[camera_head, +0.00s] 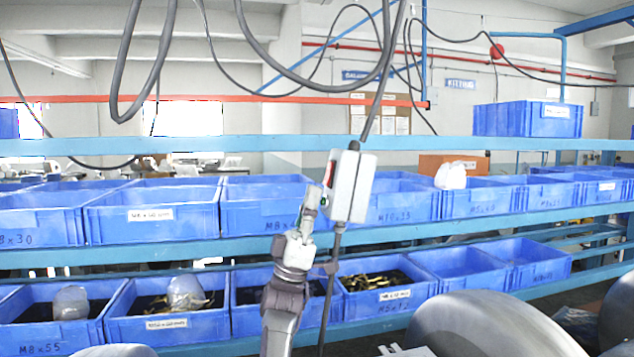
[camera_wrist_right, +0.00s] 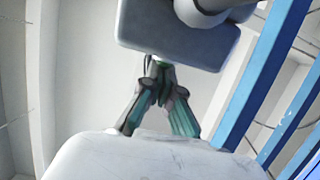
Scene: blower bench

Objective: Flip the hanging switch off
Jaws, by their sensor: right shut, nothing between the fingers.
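The hanging switch (camera_head: 350,187) is a pale grey box on a dark cable, with a red rocker (camera_head: 329,170) on its left face. It hangs slightly tilted in front of the blue bins. My right gripper (camera_head: 312,197) is shut and empty, its tips pointing up right beside the box's left face, just below the red rocker. Whether the tips touch it I cannot tell. In the right wrist view the closed fingertips (camera_wrist_right: 160,72) meet near the underside of the grey box (camera_wrist_right: 178,45); the rocker is hidden there. My left gripper is not in view.
Blue shelf rails hold two rows of blue bins (camera_head: 150,213) behind the switch. Cable loops (camera_head: 150,75) hang at the upper left, and a cable (camera_head: 327,290) runs down below the box. A blue bin (camera_head: 528,120) stands on the top rail at right.

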